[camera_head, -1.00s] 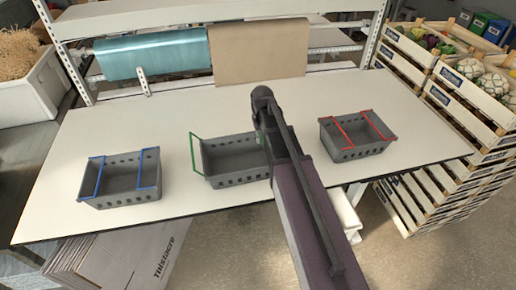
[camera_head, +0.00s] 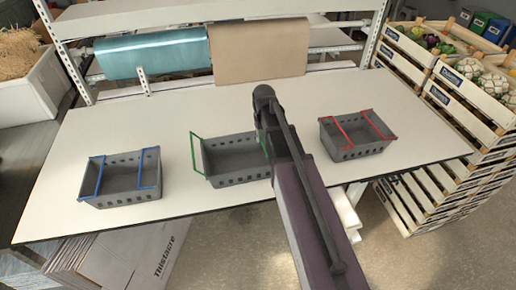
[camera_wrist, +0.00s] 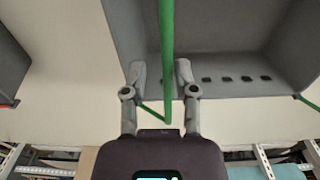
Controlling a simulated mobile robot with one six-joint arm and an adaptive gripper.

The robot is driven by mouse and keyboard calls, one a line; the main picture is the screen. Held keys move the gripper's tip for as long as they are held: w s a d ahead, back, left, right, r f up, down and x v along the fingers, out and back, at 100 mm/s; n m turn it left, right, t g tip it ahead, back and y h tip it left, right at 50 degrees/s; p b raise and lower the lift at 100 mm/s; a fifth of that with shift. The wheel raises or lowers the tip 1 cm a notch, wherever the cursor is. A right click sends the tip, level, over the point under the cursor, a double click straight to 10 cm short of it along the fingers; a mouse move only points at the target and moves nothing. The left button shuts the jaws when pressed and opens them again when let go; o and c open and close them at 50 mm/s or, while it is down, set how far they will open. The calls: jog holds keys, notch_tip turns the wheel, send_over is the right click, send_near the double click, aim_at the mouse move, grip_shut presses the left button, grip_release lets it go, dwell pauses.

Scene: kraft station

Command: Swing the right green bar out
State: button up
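The grey crate with green bars (camera_head: 228,181) stands in the middle of the table. Its left green bar (camera_head: 197,154) is swung outward past the left end. The right green bar (camera_wrist: 167,45) shows in the wrist view, over the crate's end beside the red-barred crate. In the head view my arm hides most of it. My gripper (camera_wrist: 161,72) is open, with one finger on each side of the right green bar and gaps visible between bar and fingers. The fingertips are hidden behind my arm in the head view.
A blue-barred crate (camera_head: 121,194) stands to the left and a red-barred crate (camera_head: 354,152) to the right on the white table (camera_head: 85,135). Paper rolls (camera_head: 258,53) hang behind. Stacked produce crates (camera_head: 455,100) stand at the right. Table behind the crates is clear.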

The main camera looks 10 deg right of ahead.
jog(key=shift+d+r+p, duration=0.3)
jog(key=shift+d, duration=0.5)
jog(key=shift+d+r+p, duration=0.25)
jog(key=shift+d+r, duration=0.05)
jog(key=shift+d, duration=0.45)
jog(key=shift+d+r, duration=0.1)
jog(key=shift+d, duration=0.55)
dwell(0.5)
jog(key=shift+d, duration=1.05)
jog(key=shift+r, duration=0.1)
dwell(0.4)
notch_tip(320, 180, up, 8)
jog(key=p, duration=0.8)
jog(key=shift+a, duration=0.45)
jog(key=shift+s, duration=0.1)
dwell(0.4)
